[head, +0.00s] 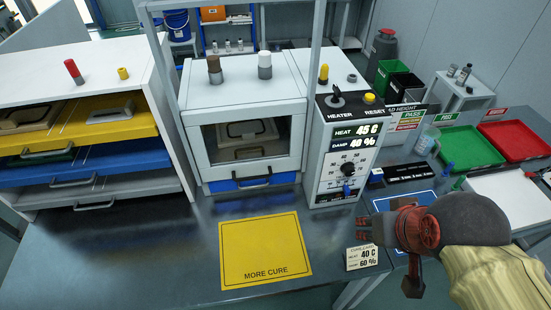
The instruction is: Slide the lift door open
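The lift door (250,143) is the framed, windowed front of a white curing box in the middle of the head view. It is down, covering the box opening, and a dark tray handle shows through its window. A dark bar handle (254,181) runs along the bottom of the front, by a blue strip. My gripper (388,262) is at the lower right, above the bench, well apart from the door. Its red and dark fingers look spread apart, with nothing between them.
A heater panel (345,150) with knobs stands right of the box. A drawer rack (75,130) stands to the left. A yellow MORE CURE mat (264,248) lies in front, beside a small card (367,257). Green (468,148) and red (515,139) trays sit at right. The front left bench is clear.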

